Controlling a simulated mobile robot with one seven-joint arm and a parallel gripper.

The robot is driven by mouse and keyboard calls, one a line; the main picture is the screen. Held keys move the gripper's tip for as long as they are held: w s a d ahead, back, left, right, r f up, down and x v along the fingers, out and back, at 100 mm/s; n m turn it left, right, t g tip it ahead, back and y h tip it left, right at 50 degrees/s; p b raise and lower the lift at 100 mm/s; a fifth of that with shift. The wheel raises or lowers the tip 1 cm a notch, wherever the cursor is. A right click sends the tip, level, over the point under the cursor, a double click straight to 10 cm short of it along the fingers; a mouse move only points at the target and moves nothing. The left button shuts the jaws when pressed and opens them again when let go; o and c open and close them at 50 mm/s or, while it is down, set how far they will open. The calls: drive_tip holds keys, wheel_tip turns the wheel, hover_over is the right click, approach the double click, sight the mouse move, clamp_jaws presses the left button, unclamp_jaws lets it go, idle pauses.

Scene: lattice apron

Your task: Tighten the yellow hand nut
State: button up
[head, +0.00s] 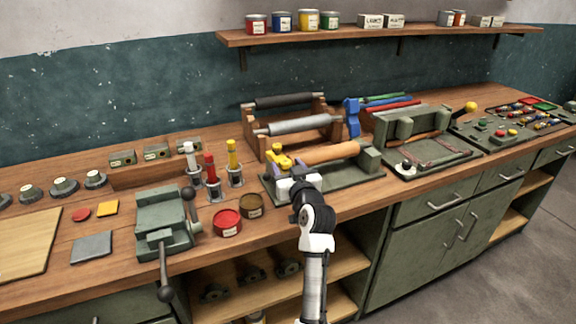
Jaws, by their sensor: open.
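The yellow hand nut (282,160) sits at the left end of a dark green clamping fixture (367,181) on the workbench. A smooth wooden cylinder (335,153) lies along the fixture to the right of the nut. My gripper (283,172) is open at the fixture's left end, right by the nut, on its near side. My white and black wrist covers part of the fixture's front. I cannot tell whether the fingers touch the nut.
A red tin (228,222) and a brown tin (251,206) stand left of my wrist. A grey-green vise (163,222) is further left. A wooden rack with rollers (298,124) stands behind the fixture, and a green press-like device (415,130) to its right.

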drive_tip(key=c, duration=1)
drive_tip(key=shift+a+r+m+h+p, duration=0.15)
drive_tip(key=shift+m+h+p, duration=0.25)
drive_tip(key=shift+h+p, duration=0.35)
drive_tip(key=shift+m+h+p, duration=0.3)
drive_tip(key=shift+h+p, duration=0.05)
drive_tip(key=shift+p, duration=0.05)
drive_tip(key=o, duration=1)
drive_tip(key=shift+s, duration=0.15)
